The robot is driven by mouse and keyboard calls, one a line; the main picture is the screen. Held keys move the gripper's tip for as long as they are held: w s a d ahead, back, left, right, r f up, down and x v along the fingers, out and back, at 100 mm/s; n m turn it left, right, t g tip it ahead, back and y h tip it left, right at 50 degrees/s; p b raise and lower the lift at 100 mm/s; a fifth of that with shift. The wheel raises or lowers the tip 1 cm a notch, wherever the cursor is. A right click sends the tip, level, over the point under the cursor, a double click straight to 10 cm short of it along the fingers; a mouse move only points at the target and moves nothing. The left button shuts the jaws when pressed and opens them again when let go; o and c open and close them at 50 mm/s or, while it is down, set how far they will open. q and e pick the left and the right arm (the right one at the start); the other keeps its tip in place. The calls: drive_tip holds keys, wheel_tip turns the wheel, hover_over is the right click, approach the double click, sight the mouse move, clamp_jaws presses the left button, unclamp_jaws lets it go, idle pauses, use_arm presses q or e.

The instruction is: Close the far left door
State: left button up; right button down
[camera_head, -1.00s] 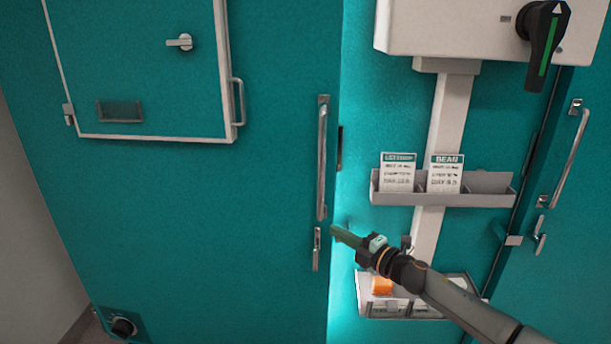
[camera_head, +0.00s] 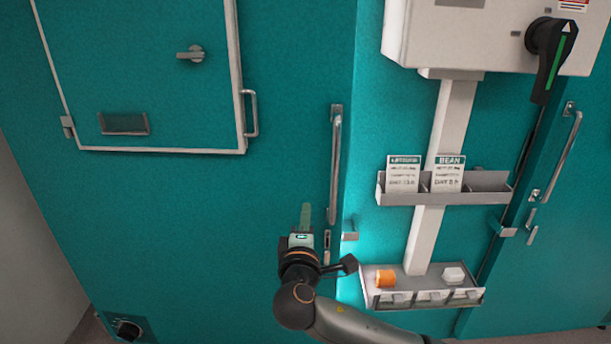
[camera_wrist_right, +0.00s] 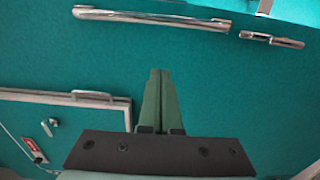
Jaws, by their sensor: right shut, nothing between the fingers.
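The far left door (camera_head: 240,190) is a large teal panel with a long upright metal handle (camera_head: 335,165) near its right edge. That edge lies close to the brightly lit panel; I cannot tell whether it is fully flush. A small latch (camera_head: 326,246) sits below the handle, partly hidden by my wrist. My right gripper (camera_head: 305,214) is shut and empty, in front of the door, left of and below the handle. In the right wrist view its green fingers (camera_wrist_right: 158,80) are together, with the handle (camera_wrist_right: 150,18) beyond their tips. My left gripper is not in view.
A smaller white-framed hatch (camera_head: 155,75) is on the door. To the right are a grey switch box (camera_head: 470,40), a card holder (camera_head: 445,198) and a low tray (camera_head: 425,300) with an orange piece (camera_head: 386,278). Another handled teal door (camera_head: 570,220) is at far right.

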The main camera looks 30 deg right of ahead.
drive_tip(key=p, duration=0.2)
approach(311, 174)
drive_tip(key=x, duration=0.5)
drive_tip(key=shift+d+r, duration=0.1)
drive_tip(key=shift+r, duration=0.05)
drive_tip(key=shift+x, duration=0.85)
drive_tip(key=shift+w, duration=0.1)
